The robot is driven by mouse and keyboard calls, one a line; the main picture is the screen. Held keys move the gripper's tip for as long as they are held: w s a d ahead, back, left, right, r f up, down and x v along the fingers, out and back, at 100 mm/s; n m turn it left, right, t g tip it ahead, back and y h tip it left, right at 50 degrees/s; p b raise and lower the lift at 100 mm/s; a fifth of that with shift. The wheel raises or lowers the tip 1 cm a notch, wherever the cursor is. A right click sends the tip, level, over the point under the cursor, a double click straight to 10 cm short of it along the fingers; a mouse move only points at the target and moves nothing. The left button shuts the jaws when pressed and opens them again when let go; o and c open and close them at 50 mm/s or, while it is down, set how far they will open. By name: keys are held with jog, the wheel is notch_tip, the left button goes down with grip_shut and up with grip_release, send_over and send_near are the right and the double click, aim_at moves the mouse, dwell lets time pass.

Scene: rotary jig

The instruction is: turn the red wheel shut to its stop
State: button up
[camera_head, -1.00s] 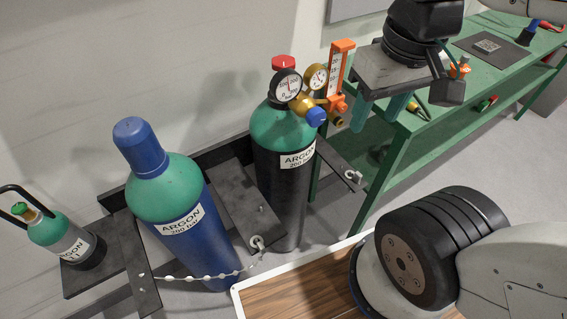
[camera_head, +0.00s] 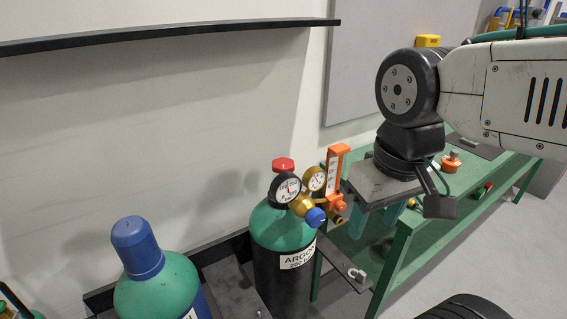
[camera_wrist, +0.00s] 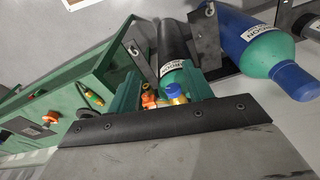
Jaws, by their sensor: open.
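The red wheel (camera_head: 283,164) sits on top of the black argon cylinder with a green shoulder (camera_head: 284,240), in the head view. A brass regulator with two dial gauges (camera_head: 285,188), a blue knob (camera_head: 316,217) and an orange flowmeter (camera_head: 334,178) is fitted beside it. My gripper (camera_head: 377,219) is open and empty, to the right of the regulator and apart from the wheel. In the wrist view my gripper's green fingers (camera_wrist: 162,88) stand apart, with the blue knob and brass parts between them. I cannot make out the red wheel there.
A blue argon cylinder with a blue cap (camera_head: 134,247) stands to the left. A green workbench (camera_head: 405,232) stands behind my gripper at right, with an orange-and-red part (camera_head: 450,163) on it. A dark wall rail (camera_head: 170,33) runs above. Open wall lies above the wheel.

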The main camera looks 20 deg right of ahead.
jog(key=o, duration=0.3)
jog(key=shift+w+r, duration=0.1)
jog(key=shift+w, duration=0.05)
jog(key=shift+o, duration=0.2)
jog(key=n+t+h, duration=0.1)
jog(key=n+h, duration=0.3)
jog(key=n, duration=2)
send_near(283, 163)
jog(key=x, duration=0.8)
jog(key=shift+f, duration=0.2)
jog(key=c, duration=1)
